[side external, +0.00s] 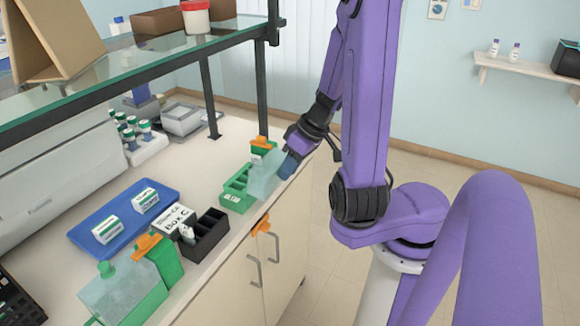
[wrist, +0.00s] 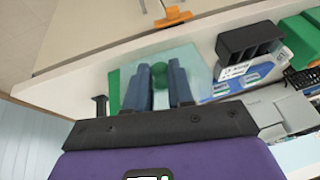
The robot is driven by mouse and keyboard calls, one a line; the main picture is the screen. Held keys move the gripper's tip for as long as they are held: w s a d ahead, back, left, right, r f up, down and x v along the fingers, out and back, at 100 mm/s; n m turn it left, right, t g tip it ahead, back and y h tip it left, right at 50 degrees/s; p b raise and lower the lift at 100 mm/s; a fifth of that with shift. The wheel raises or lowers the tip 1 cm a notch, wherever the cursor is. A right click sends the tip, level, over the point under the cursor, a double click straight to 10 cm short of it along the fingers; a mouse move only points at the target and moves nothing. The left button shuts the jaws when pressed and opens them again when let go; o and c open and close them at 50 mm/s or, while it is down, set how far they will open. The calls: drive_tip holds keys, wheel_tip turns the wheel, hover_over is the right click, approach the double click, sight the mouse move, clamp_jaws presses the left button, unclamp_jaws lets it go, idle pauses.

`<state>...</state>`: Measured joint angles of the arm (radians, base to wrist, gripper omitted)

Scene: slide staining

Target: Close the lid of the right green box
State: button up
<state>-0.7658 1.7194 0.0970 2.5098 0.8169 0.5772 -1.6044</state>
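The right green box (side external: 236,193) sits near the bench's front edge, with an orange clip (side external: 264,143) at its far end. Its translucent lid (side external: 264,181) is open and tilted up on the side facing my arm. My gripper (side external: 289,166) is at the lid's outer side. In the wrist view, my gripper's dark fingers (wrist: 160,76) stand on either side of the lid's green knob (wrist: 159,72) and appear to be shut on it. The lid (wrist: 196,62) spreads behind the fingers. The exact finger contact is partly hidden.
A black rack (side external: 207,236) lies between the boxes, beside a blue tray (side external: 95,219). A glass shelf (side external: 130,68) overhangs the bench. Floor is free beyond the front edge.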

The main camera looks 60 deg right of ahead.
sight(279, 166)
clamp_jaws()
drive_tip(key=shift+w+r, duration=0.15)
drive_tip(key=shift+w+d+r+g, duration=0.1)
drive_tip(key=shift+w+r+g, duration=0.95)
drive_tip(key=shift+g, duration=0.45)
drive_tip(key=shift+w+r+g, duration=0.2)
drive_tip(key=shift+w+g, duration=0.3)
drive_tip(key=shift+w+r+g, duration=0.2)
drive_tip(key=shift+w+g, duration=0.25)
drive_tip(key=shift+g, duration=0.05)
drive_tip(key=shift+w+r+m+g, duration=0.15)
drive_tip(key=shift+w+r+g, duration=0.05)
drive_tip(key=shift+w+g, duration=0.45)
drive_tip(key=shift+w+r+m+g, duration=0.15)
drive_tip(key=shift+w+g, duration=0.35)
drive_tip(key=shift+g, duration=0.15)
drive_tip(key=o, duration=0.6)
unclamp_jaws()
